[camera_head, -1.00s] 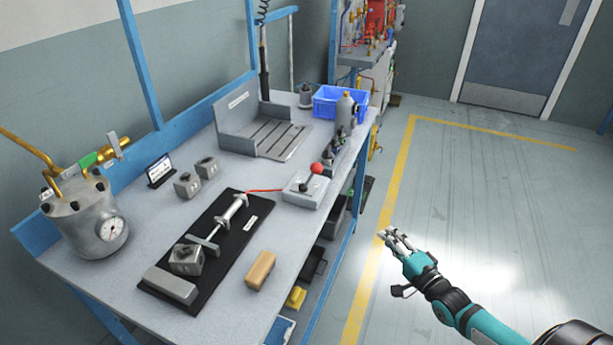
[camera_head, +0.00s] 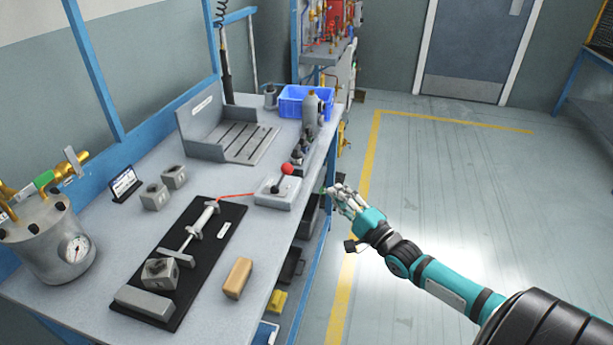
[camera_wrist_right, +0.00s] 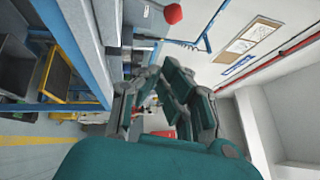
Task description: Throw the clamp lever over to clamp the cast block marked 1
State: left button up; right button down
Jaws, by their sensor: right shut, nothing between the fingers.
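The clamp lever (camera_head: 286,170) has a red ball knob and stands on a grey box at the bench's right edge. Its red knob (camera_wrist_right: 172,13) shows at the top of the right wrist view. A cast block (camera_head: 160,273) sits in the black clamp fixture (camera_head: 212,254), by the crossbar of a silver cylinder (camera_head: 203,220). Two similar blocks (camera_head: 154,196) (camera_head: 174,177) stand behind the fixture. I cannot read any number on them. My right gripper (camera_head: 336,194) is shut and empty, off the bench's right edge, apart from the lever. My left gripper is not in view.
A wooden block (camera_head: 238,278) lies at the bench's front edge. A pressure pot with a gauge (camera_head: 55,245) stands at the left. Dark valve fittings (camera_head: 302,148) and a blue bin (camera_head: 304,103) are beyond the lever box. Floor right of the bench is open.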

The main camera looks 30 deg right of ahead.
aim_at(283, 177)
jog(key=w+a+r+p, duration=0.1)
jog(key=w+a+r, duration=0.1)
jog(key=w, duration=0.6)
jog(key=shift+a, duration=0.8)
jog(key=shift+w+r, duration=0.1)
